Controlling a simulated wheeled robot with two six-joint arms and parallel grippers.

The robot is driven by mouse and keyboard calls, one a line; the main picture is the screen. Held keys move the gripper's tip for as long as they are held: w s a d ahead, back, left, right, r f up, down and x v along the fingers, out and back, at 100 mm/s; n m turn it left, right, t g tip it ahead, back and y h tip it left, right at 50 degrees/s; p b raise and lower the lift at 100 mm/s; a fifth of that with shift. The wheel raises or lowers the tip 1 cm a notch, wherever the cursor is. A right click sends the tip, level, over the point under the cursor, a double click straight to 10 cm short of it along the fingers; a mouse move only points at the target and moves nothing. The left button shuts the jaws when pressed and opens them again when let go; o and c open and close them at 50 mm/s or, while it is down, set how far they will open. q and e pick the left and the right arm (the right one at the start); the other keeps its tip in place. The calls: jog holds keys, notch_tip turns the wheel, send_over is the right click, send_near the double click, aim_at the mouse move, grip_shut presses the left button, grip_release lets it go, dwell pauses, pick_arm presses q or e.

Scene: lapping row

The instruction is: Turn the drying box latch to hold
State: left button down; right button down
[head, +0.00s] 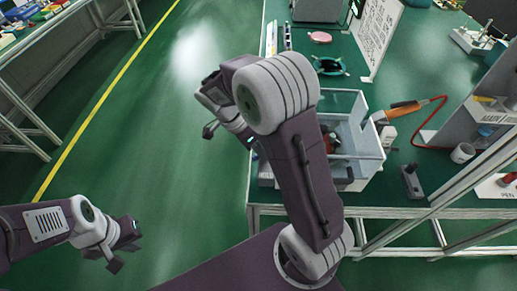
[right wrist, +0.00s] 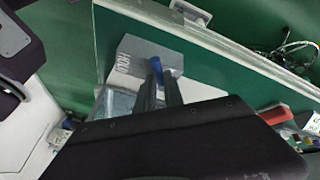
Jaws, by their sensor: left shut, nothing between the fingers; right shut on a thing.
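The drying box appears to be the clear-walled box (head: 368,148) on the green bench in the head view, partly behind my right arm. A blue handle (right wrist: 168,66), apparently the latch handle, stands at this plate. My right gripper (right wrist: 160,84) is shut on it. In the head view my right arm hides these fingers and the latch. My left gripper (head: 136,241) is shut and empty at lower left, above the floor, away from the bench.
Another bench (head: 60,45) stands at upper left. The floor between is clear.

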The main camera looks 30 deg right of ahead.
jog(key=n+t, duration=0.1)
jog(key=n, duration=0.1)
jog(key=s+n+t+b, duration=0.1)
jog(key=n, duration=0.1)
jog(key=shift+s+f+b, duration=0.1)
jog(key=shift+b, duration=0.2)
jog(key=shift+s+d+n+t+b, duration=0.15)
jog(key=shift+n+t+b, duration=0.15)
jog(key=shift+n, duration=0.45)
jog(key=shift+s+n+t+b, duration=0.2)
jog(key=shift+n+t, duration=0.1)
jog(key=shift+n, duration=0.4)
jog(key=shift+s+d+n+t+b, duration=0.15)
jog(key=shift+n+t+b, duration=0.15)
jog(key=shift+n, duration=0.45)
jog(key=c, duration=1.5)
grip_release()
jog(key=shift+a, duration=0.1)
jog(key=shift+o, duration=0.2)
jog(key=p+v, duration=0.2)
jog(key=v, duration=0.7)
jog(key=shift+p, duration=0.3)
